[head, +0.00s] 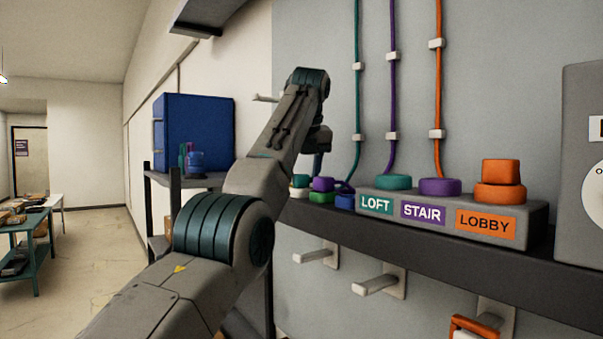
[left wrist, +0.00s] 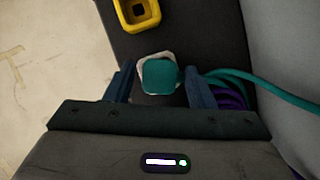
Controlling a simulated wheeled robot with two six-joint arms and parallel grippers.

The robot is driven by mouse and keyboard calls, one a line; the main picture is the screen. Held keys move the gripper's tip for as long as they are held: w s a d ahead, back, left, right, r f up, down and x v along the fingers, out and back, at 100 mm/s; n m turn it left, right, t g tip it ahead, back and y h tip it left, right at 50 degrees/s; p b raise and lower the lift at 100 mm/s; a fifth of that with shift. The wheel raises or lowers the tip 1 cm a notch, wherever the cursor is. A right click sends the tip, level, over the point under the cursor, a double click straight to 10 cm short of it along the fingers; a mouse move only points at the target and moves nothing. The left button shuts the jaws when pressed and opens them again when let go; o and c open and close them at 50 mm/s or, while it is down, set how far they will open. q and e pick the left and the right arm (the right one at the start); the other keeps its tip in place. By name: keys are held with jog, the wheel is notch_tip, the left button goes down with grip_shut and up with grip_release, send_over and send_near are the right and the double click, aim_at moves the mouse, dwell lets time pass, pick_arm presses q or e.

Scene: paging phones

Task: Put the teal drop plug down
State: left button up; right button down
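The teal drop plug (left wrist: 160,77) sits between the two fingers of my left gripper (left wrist: 160,88) in the left wrist view, with a narrow gap on each side. My left gripper is open around it. A pale square piece (left wrist: 141,60) shows under the plug, on the dark shelf (left wrist: 190,25). A teal cord (left wrist: 268,88) runs right from behind the right finger. In the head view my left gripper (head: 318,165) is low over the far end of the shelf, partly hidden by my arm. My right gripper is in neither view.
A yellow hollow block (left wrist: 137,12) stands beyond the plug. In the head view a grey box (head: 535,226) labelled LOFT, STAIR and LOBBY stands nearby, with purple (head: 323,184) and green (head: 321,197) pieces to its left. Cords hang on the wall; pegs stick out below the shelf.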

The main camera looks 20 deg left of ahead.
pick_arm(q)
jog(key=shift+w+r+p, duration=0.1)
jog(key=shift+r+p, duration=0.3)
jog(key=shift+p, duration=0.05)
jog(key=p+v, duration=0.4)
jog(key=v, duration=0.7)
jog(key=shift+r, duration=0.35)
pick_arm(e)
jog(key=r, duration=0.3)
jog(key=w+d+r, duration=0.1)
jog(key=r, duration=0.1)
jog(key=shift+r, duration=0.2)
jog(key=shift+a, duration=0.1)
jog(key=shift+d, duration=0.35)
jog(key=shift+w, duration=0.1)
